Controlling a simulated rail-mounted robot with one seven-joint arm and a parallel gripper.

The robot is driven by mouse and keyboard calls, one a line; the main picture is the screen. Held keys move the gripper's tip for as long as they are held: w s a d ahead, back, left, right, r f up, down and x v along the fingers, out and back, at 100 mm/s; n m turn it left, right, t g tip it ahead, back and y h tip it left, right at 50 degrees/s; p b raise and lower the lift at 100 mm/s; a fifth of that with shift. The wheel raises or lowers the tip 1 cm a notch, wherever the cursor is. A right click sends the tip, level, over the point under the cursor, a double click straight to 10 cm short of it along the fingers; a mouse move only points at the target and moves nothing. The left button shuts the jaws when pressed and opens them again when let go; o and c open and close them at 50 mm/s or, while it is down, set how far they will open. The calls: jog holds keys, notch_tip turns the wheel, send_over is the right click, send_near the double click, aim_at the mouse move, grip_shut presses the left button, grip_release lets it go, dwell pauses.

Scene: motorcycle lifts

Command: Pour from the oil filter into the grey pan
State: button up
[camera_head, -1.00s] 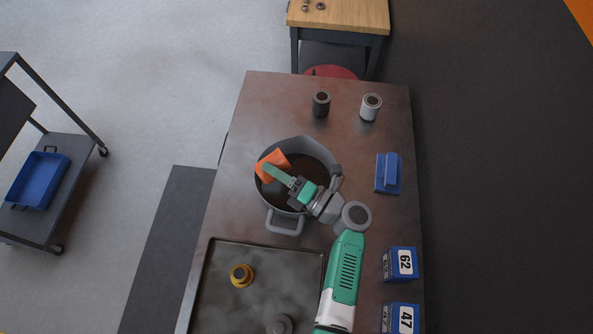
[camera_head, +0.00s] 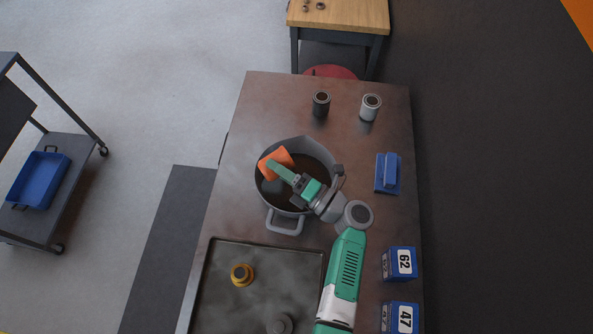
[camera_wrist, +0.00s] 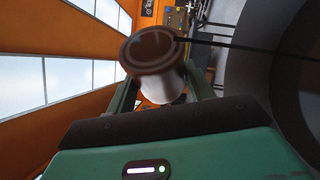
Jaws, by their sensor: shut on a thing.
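The orange oil filter (camera_head: 276,159) is held in my gripper (camera_head: 276,168) over the left side of the grey pan. In the wrist view the filter (camera_wrist: 152,50) sits tilted between the fingers, its round rimmed end facing the camera. A thin dark stream (camera_wrist: 250,46) runs from its rim toward the right, where the dark curved pan (camera_wrist: 262,75) shows. In the head view the grey pan (camera_head: 304,143) stands on the bench and holds dark brown liquid. My gripper is shut on the filter. The stream is not clear in the head view.
The bench (camera_head: 275,100) also holds a dark can (camera_head: 321,104), a light can (camera_head: 371,107), a blue block-like item (camera_head: 388,174) and blue numbered boxes (camera_head: 400,263). A shallow tray (camera_head: 220,290) with a yellow part (camera_head: 242,275) lies in front of the pan.

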aim_at(281, 156)
jog(key=shift+w+d+r+m+t+p, duration=0.1)
jog(key=shift+r+m+t+p, duration=0.1)
jog(key=shift+m+t+p, duration=0.3)
jog(key=shift+w+d+r+m+t+p, duration=0.2)
jog(key=shift+m+p, duration=0.3)
jog(key=shift+m, duration=0.4)
jog(key=shift+s+r+m+t+p, duration=0.1)
jog(key=shift+r+m+t+p, duration=0.2)
jog(key=shift+m+p, duration=0.3)
dwell(1.8)
jog(key=shift+w+d+r+m+t+p, duration=0.15)
jog(key=shift+m+t+p, duration=0.4)
jog(key=shift+m, duration=0.6)
jog(key=shift+w+d+r+m+t+p, duration=0.2)
jog(key=shift+m+t+p, duration=0.3)
jog(key=shift+m, duration=0.65)
dwell(0.7)
